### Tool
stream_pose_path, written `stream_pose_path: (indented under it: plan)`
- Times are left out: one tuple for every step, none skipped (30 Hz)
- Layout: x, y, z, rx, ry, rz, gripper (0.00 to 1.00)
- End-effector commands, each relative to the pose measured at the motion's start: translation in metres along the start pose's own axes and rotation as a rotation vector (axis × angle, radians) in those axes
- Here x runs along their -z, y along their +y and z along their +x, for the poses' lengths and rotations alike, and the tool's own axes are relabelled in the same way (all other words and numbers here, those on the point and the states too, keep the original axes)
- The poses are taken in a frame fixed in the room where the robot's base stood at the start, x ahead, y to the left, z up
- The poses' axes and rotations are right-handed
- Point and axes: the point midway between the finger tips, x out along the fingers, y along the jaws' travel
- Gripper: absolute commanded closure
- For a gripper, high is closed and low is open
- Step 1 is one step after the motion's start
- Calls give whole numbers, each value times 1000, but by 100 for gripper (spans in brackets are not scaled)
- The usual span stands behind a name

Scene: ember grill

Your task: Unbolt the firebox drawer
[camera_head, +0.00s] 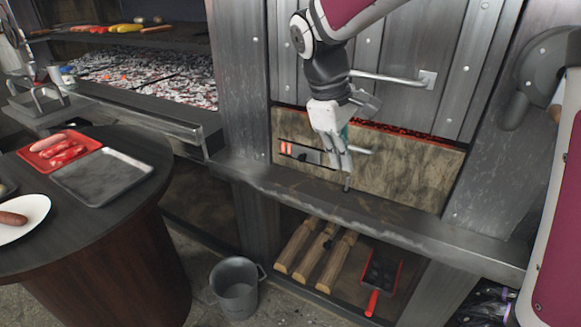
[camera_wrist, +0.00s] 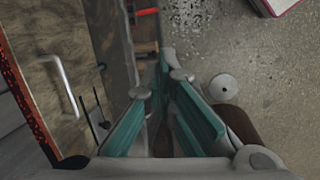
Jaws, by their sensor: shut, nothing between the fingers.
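The firebox drawer (camera_head: 415,170) has a mottled tan front below the grey metal doors, with glowing embers along its top edge. It also fills the left of the wrist view (camera_wrist: 40,65), where its pale bar handle (camera_wrist: 62,85) shows. In the head view a dark bolt plate with red marks (camera_head: 300,152) sits at the drawer's left end, partly hidden behind my gripper. My gripper (camera_head: 346,180) points down in front of the drawer, just above the ledge. Its teal-sided fingers (camera_wrist: 163,82) are shut and hold nothing.
The metal ledge (camera_head: 390,221) runs below the drawer. A shelf under it holds several wooden logs (camera_head: 330,262) and a red-handled pan (camera_head: 382,272). A bucket (camera_head: 237,287) stands on the floor. A round table (camera_head: 95,225) with trays is at left. A door handle (camera_head: 390,79) juts out above.

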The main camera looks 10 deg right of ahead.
Motion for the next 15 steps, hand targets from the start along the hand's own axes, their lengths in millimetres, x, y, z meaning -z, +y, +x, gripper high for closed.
stream_pose_path:
  plan:
    - [27, 5, 34, 5, -33, -59, 100]
    - [39, 7, 47, 4, -51, -94, 100]
    - [54, 10, 66, 6, -75, -139, 100]
    - [66, 12, 80, 6, -92, -174, 100]
    - [78, 13, 95, 7, -109, -208, 100]
    - [92, 14, 114, 9, -132, -251, 100]
    - [102, 14, 128, 10, -149, -283, 100]
    - [112, 14, 142, 12, -163, -314, 100]
    - [124, 14, 160, 13, -182, -351, 100]
    - [132, 14, 172, 16, -197, -378, 100]
    - [139, 13, 184, 17, -209, -402, 100]
    - [148, 12, 198, 19, -224, -433, 100]
    - [154, 12, 207, 19, -234, -452, 100]
    - [158, 11, 215, 21, -242, -469, 100]
    - [163, 10, 224, 23, -253, -489, 100]
